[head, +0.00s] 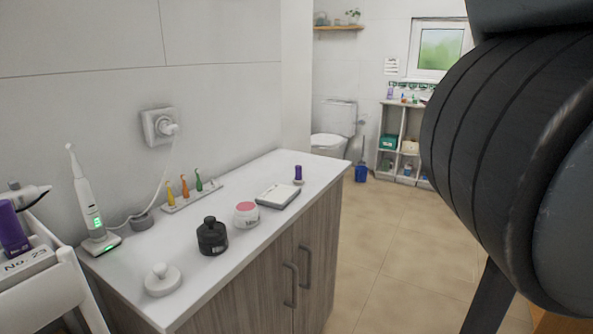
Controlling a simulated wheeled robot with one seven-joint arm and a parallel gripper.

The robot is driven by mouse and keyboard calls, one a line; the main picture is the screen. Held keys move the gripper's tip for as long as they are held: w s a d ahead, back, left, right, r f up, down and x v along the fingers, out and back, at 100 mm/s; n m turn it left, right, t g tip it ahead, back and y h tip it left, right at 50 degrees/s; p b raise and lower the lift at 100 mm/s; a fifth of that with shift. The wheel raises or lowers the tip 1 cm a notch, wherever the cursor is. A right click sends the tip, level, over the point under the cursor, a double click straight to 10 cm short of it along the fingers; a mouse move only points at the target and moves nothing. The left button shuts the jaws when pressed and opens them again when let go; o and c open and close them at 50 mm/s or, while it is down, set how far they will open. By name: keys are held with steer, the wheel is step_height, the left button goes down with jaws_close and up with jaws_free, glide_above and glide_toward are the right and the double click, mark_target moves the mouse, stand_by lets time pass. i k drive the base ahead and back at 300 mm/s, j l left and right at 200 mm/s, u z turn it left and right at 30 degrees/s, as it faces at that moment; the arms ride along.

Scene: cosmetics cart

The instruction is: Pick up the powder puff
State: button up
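A white round disc with a small knob on top (162,280) lies at the near left end of the white counter (215,258). It may be the powder puff, but I cannot tell for certain. A small white jar with a pink top (246,215) stands further back on the same counter, apart from it. My gripper is not in view. A large dark ribbed part of my own arm fills the right side of the head view.
A black jar (212,238), a flat grey case (278,196), a purple tube (298,174), a toothbrush rack (192,196) and an electric toothbrush (86,205) share the counter. A white cart (45,285) stands at left. Open floor (385,235) lies right of the cabinet.

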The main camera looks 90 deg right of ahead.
mark_target(298, 180)
steer(key=l+z, duration=0.45)
steer(key=i+l+z, duration=0.15)
steer(key=l+z, duration=0.3)
steer(key=i+l+z, duration=0.15)
steer(key=l+z, duration=0.15)
steer(key=z, duration=0.15)
steer(key=u, duration=0.8)
steer(key=z, duration=1.8)
steer(key=k+j+z, duration=0.55)
steer(key=k+z, duration=0.2)
steer(key=k, duration=0.25)
